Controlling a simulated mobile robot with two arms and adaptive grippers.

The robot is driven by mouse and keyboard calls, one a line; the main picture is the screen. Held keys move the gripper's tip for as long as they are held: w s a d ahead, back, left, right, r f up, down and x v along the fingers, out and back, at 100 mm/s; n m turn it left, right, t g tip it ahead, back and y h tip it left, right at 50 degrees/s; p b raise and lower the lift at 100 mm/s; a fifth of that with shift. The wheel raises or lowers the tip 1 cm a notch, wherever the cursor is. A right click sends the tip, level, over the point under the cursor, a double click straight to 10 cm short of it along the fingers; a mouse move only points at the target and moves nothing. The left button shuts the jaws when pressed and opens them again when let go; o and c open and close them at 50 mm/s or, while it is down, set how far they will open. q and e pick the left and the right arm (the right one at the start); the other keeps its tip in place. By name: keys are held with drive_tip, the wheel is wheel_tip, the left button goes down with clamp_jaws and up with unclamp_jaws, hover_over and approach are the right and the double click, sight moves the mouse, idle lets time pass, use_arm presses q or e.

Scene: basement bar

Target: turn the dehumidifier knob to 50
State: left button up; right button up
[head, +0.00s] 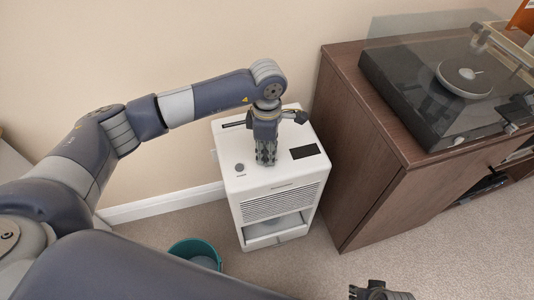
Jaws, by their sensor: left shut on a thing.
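The white dehumidifier (280,180) stands on the carpet against the wall, with a dark display panel (305,151) on its top. My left gripper (266,160) points straight down at the middle of that top, shut on the knob. Its fingers hide the knob and any scale marks, so I cannot read the setting. A small grey round control (239,167) shows on the top, left of the gripper and apart from it. My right gripper (378,291) is only partly in view at the bottom edge, away from the dehumidifier; its jaw state is unclear.
A brown wooden cabinet (365,160) stands close to the right of the dehumidifier, with a turntable (440,100) on top. A teal bucket (195,247) is on the floor at the front left. The carpet (440,245) at the front right is clear.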

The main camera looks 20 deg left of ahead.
use_arm(q)
drive_tip(key=m+b, duration=0.3)
drive_tip(key=m, duration=0.2)
drive_tip(key=shift+f, duration=0.1)
drive_tip(key=shift+m, duration=0.3)
drive_tip(key=shift+m+b, duration=0.5)
use_arm(e)
drive_tip(key=w+v, duration=0.1)
drive_tip(key=v, duration=1)
drive_tip(key=shift+w+d+r+t, duration=0.15)
drive_tip(key=shift+w+r+t, duration=0.05)
drive_tip(key=shift+t, duration=0.2)
use_arm(q)
drive_tip(key=o, duration=1.1)
